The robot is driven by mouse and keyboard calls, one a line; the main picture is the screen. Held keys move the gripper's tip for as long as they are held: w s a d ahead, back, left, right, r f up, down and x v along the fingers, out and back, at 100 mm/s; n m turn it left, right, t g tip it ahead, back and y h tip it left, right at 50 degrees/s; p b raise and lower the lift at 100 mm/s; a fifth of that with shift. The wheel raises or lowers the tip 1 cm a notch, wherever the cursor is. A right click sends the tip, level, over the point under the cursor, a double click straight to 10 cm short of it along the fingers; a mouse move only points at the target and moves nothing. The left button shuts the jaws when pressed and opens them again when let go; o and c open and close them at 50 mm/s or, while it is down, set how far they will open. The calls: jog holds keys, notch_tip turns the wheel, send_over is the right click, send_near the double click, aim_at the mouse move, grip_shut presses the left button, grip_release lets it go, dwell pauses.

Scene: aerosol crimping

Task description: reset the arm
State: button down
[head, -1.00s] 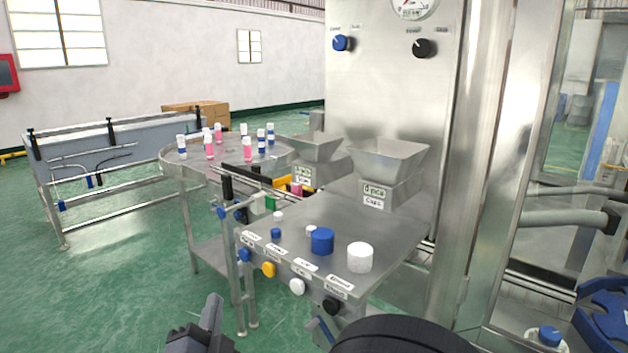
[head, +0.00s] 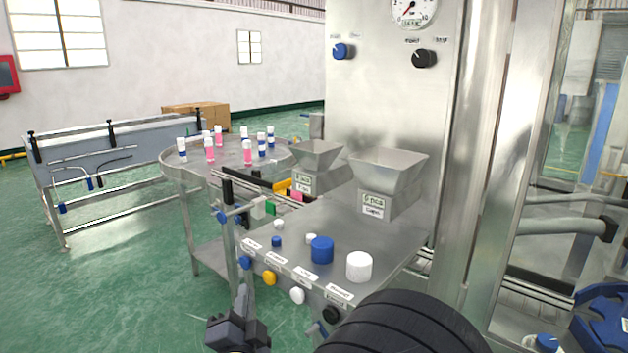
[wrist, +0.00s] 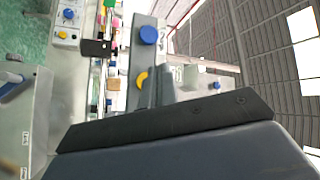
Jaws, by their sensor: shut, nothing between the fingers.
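My gripper (head: 241,318) shows at the bottom of the head view, low in front of the steel machine table (head: 372,238). Its fingers are together with nothing between them. It is apart from the table and its front buttons. A large black rounded part of my arm covers the bottom right of the head view. In the wrist view, a dark bar and a grey body fill the lower half and hide what lies behind.
A blue cap (head: 321,250) and a white cap (head: 359,267) stand on the machine table. A yellow button (head: 269,278) and others line its front edge. Two steel hoppers (head: 388,170) stand behind. A round table (head: 178,163) holds several cans.

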jog(key=b, duration=0.3)
jog(key=shift+f, duration=0.25)
jog(key=p, duration=0.3)
jog(key=shift+s+a+r+p, duration=0.1)
jog(key=shift+a+r+p, duration=0.05)
jog(key=shift+r+p, duration=0.25)
jog(key=shift+p, duration=0.35)
